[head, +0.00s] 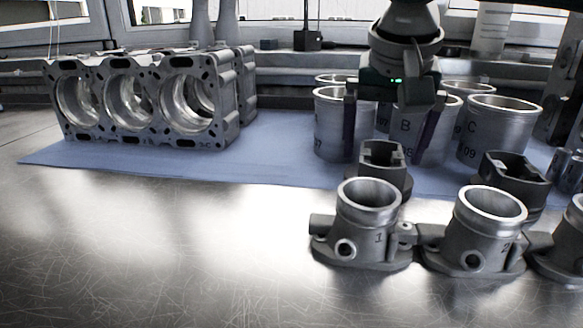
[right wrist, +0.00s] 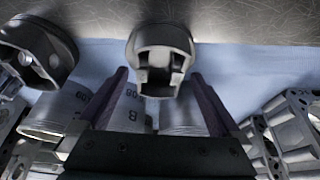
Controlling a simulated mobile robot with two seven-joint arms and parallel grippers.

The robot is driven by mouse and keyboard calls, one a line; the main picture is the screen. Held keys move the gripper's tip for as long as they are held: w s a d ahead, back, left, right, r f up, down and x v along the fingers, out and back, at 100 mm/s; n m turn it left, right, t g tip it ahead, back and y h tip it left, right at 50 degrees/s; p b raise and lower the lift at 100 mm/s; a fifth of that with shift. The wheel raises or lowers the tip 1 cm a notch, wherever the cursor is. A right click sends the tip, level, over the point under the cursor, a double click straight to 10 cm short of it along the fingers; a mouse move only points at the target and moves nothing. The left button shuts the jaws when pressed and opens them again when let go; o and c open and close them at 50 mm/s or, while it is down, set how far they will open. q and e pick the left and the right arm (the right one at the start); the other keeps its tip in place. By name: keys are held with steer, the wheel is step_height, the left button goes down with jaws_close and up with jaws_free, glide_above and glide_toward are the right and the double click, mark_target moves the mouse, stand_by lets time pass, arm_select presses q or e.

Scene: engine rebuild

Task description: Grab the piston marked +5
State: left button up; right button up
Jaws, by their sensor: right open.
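A dark grey piston (head: 382,167) stands behind the front holder marked 1. It also shows in the right wrist view (right wrist: 161,60), just beyond and between the fingertips. A second dark piston (head: 513,176) stands to its right, behind the holder marked 2; it shows at the left of the right wrist view (right wrist: 38,52). I cannot read a +5 mark on either piston. My right gripper (head: 389,143) is open and points down, its two fingers spread above the first piston and apparently empty. My left gripper is not in view.
Cylinder liners marked B (head: 411,136) and C (head: 498,130) stand behind the pistons on a blue mat (head: 270,160). The flanged holders marked 1 (head: 362,238) and 2 (head: 473,243) stand in front. An engine block (head: 140,103) is at the left. The metal bench is clear at front left.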

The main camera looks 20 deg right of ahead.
steer(key=shift+x, duration=1.1)
jaws_close()
